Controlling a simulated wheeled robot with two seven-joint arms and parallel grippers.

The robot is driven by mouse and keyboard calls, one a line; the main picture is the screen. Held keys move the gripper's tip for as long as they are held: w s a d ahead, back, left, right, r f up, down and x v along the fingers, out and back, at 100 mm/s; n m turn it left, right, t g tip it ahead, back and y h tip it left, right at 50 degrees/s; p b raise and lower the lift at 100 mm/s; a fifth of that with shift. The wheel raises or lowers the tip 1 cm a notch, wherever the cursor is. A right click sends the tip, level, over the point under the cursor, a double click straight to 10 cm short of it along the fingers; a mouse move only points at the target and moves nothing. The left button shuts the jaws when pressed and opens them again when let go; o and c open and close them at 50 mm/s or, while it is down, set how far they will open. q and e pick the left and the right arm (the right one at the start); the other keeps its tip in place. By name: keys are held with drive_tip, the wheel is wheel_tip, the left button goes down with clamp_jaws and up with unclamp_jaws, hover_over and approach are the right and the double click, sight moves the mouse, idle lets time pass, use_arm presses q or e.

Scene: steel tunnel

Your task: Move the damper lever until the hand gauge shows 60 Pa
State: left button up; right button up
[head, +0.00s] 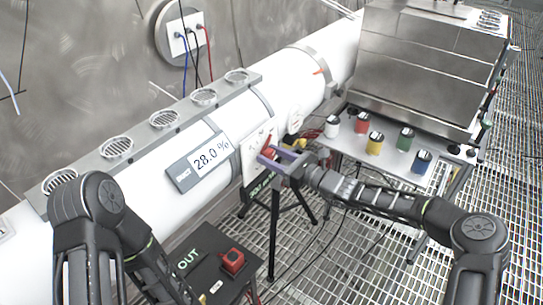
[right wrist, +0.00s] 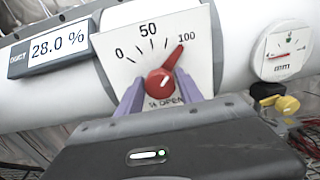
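The damper lever is a red pointer knob (right wrist: 160,82) on a white dial plate (right wrist: 122,62) marked 0, 50, 100 and "% OPEN". Its tip points close to 100. The knob also shows in the head view (head: 269,143). My right gripper (head: 277,157) is at the plate, its purple fingers apart, one on each side of the knob; whether they touch it is unclear. The display (head: 199,162) reads 28.0 %. A round gauge marked "mm" (right wrist: 283,50) sits to the right of the dial; no Pa reading is legible. My left gripper is out of the head view.
The white duct (head: 285,85) runs diagonally behind the dial. A side table (head: 392,149) holds several coloured containers, with a steel box (head: 425,65) behind it. A black panel with a red button (head: 232,261) stands low in front. Cables hang near the grating floor.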

clamp_jaws()
idle(0.3)
drive_tip(key=n+b, duration=0.1)
drive_tip(key=b, duration=0.1)
drive_tip(key=shift+f+n+b, duration=0.2)
drive_tip(key=shift+n+b, duration=0.1)
drive_tip(key=n+b, duration=0.4)
drive_tip(key=b, duration=0.4)
drive_tip(key=shift+f+n, duration=0.1)
drive_tip(key=shift+n, duration=0.3)
drive_tip(key=shift+r+n+b, duration=0.25)
drive_tip(key=shift+n+b, duration=0.35)
drive_tip(key=shift+b, duration=0.2)
drive_tip(key=shift+o, duration=2.1)
unclamp_jaws()
drive_tip(key=shift+s, duration=0.1)
